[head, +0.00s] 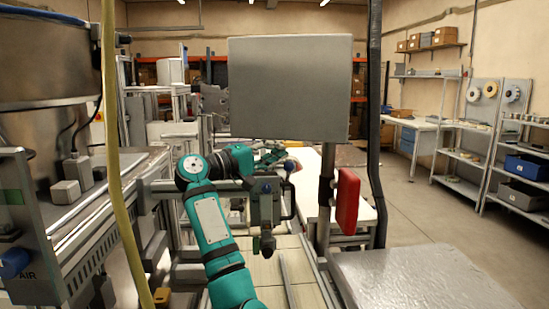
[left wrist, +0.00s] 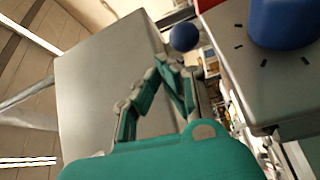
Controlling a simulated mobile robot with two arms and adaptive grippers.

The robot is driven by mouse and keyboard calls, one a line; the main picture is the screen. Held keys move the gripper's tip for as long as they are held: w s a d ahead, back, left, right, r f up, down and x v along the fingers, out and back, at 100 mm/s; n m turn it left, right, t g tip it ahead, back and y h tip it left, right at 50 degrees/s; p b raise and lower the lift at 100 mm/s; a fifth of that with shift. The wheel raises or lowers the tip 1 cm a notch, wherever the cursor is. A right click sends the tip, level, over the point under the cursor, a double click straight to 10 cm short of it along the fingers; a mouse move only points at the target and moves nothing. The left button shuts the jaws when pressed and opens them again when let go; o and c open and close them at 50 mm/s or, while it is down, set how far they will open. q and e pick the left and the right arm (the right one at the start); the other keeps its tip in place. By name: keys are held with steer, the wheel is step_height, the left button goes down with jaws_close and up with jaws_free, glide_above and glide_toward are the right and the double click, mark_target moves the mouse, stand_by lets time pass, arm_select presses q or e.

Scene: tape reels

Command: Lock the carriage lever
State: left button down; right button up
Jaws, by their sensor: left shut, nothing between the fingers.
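A blue ball knob (head: 289,166), apparently the end of the carriage lever, shows on the grey carriage (head: 264,205) in the middle of the head view. In the left wrist view the blue ball (left wrist: 184,36) is just beyond my fingertips, and I cannot tell whether they touch it. My left gripper (head: 274,154) has green fingers and is close to the knob. It also shows in the left wrist view (left wrist: 163,66), shut and empty. The lever's shaft is mostly hidden. My right gripper is not in view.
A large grey panel (head: 290,88) stands behind and above the gripper. A red box (head: 345,200) on a post and a grey surface (head: 425,281) are at the right. A yellow hose (head: 113,160) hangs at the left. A larger blue knob (left wrist: 283,22) shows in the wrist view.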

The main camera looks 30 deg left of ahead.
arm_select(q)
step_height(320, 180, up, 9)
steer(key=shift+a+f, duration=0.15)
steer(key=shift+f, duration=0.05)
stand_by(0.5)
